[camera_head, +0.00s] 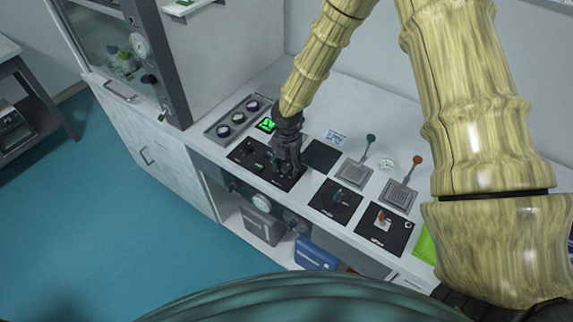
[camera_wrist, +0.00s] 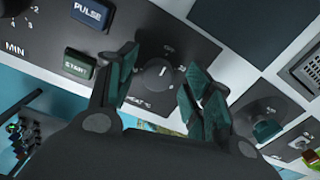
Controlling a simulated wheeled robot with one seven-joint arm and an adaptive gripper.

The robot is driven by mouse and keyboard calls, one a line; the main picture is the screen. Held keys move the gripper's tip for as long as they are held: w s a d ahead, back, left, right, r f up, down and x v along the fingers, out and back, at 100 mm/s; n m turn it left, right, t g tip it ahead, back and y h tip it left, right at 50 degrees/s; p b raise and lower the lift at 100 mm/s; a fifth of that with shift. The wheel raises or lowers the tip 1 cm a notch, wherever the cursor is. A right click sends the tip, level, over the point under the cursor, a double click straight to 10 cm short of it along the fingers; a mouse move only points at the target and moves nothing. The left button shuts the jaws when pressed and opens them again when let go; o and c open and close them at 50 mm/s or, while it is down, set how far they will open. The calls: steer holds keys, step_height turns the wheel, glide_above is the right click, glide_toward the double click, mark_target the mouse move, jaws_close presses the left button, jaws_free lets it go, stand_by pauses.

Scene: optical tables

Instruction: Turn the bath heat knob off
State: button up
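A dark round knob (camera_wrist: 158,77) with a light line on its face sits on a black control panel (camera_wrist: 150,35) in the wrist view. In the head view my gripper (camera_head: 287,168) is over the right part of the black panel (camera_head: 240,157), hiding the knob there.
A PULSE button (camera_wrist: 90,12) and a START button (camera_wrist: 80,66) lie left of the knob. A black plate with a teal knob (camera_wrist: 267,129) is to the right. Teal (camera_head: 369,142) and orange (camera_head: 415,165) levers stand right of my gripper. A dial tray (camera_head: 216,130) lies left.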

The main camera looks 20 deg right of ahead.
mark_target(287, 167)
steer(key=shift+a+r, duration=0.1)
step_height(287, 167, up, 12)
stand_by(0.7)
stand_by(0.4)
